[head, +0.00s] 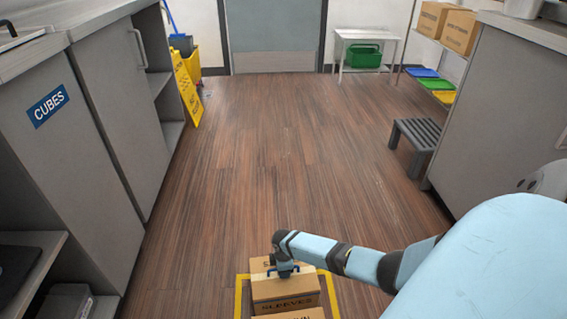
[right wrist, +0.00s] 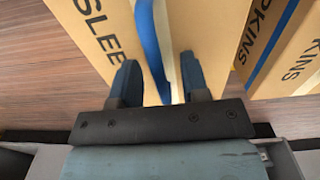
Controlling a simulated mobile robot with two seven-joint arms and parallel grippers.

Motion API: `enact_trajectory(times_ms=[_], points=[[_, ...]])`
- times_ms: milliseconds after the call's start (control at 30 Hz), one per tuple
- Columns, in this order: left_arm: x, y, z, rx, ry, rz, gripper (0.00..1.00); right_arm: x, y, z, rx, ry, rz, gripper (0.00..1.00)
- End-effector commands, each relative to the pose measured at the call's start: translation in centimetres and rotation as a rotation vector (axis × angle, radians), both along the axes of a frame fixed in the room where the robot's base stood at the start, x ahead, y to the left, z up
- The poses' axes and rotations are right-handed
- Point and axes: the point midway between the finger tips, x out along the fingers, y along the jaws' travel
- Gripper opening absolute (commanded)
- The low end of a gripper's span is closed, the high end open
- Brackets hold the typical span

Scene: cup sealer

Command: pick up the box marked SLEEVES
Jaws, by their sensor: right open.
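The cardboard box marked SLEEVES (head: 285,291) stands at the bottom middle of the head view. In the right wrist view its face (right wrist: 110,48) shows the letters SLEE, with a blue strip (right wrist: 152,45) running beside them. My right gripper (head: 284,270) is at the top of this box. In the right wrist view the gripper (right wrist: 160,82) is open, its two blue fingers apart with part of the box and the strip between them. I cannot tell whether the fingers touch the box. My left gripper is not in view.
Another box (right wrist: 270,50) with letters ending in PKINS stands close by. A yellow frame (head: 239,295) surrounds the boxes on the floor. Grey cabinets (head: 85,150) line the left, and a counter (head: 500,110) and step stool (head: 415,137) the right. The middle floor is clear.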

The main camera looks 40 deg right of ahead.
Motion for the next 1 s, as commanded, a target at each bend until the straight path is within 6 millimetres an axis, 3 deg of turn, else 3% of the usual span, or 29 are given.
enact_trajectory(times_ms=[267,467,1000], points=[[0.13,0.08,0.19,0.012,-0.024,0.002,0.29,0.02,0.0,-0.41,-0.001,-0.001,0.001,0.42],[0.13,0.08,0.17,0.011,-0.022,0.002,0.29,0.02,-0.01,-0.4,-0.001,-0.001,0.0,0.0],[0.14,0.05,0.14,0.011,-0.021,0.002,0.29,-0.01,0.01,-0.42,0.0,0.0,0.001,0.0]])
